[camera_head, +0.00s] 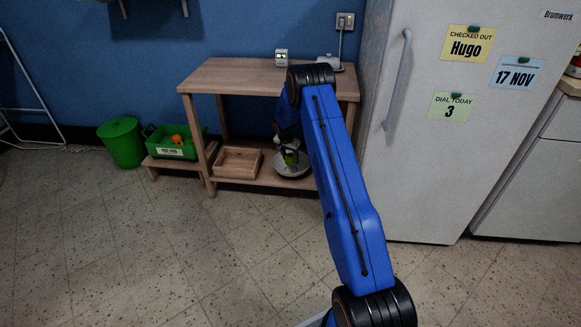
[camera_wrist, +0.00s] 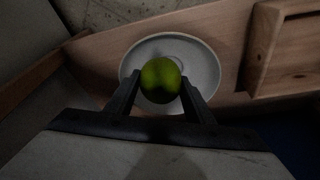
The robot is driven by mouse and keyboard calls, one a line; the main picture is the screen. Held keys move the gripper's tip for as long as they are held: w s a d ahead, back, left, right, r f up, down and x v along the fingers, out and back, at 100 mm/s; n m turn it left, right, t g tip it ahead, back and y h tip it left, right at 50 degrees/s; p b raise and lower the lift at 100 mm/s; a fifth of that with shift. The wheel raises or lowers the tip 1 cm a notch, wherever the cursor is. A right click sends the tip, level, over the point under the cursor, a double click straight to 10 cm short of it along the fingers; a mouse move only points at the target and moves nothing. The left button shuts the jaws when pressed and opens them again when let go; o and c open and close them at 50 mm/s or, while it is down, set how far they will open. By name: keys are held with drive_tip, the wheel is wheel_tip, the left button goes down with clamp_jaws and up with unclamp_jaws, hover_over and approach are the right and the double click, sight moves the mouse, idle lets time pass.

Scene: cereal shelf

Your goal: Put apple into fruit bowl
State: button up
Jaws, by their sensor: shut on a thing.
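A green apple (camera_wrist: 160,80) is between the two fingers of my gripper (camera_wrist: 160,92), which is shut on it. In the head view the apple (camera_head: 291,158) shows small at the end of my blue arm. The fruit bowl (camera_wrist: 205,68) is a round, pale dish on the lower shelf of the wooden table. In the wrist view it lies behind the apple, with its rim showing around it. In the head view the bowl (camera_head: 292,170) is just below my gripper, partly hidden by it. I cannot tell the exact gap between apple and bowl.
A wooden tray (camera_head: 237,150) stands left of the bowl on the lower shelf (camera_head: 262,180). The tabletop (camera_head: 235,75) is above. A green crate (camera_head: 160,135) with orange contents, a green bin (camera_head: 122,141) and a fridge (camera_head: 450,190) stand nearby. The floor in front is clear.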

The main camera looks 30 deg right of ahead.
drive_tip(key=shift+f, duration=3)
drive_tip(key=shift+f, duration=0.35)
drive_tip(key=o, duration=0.9)
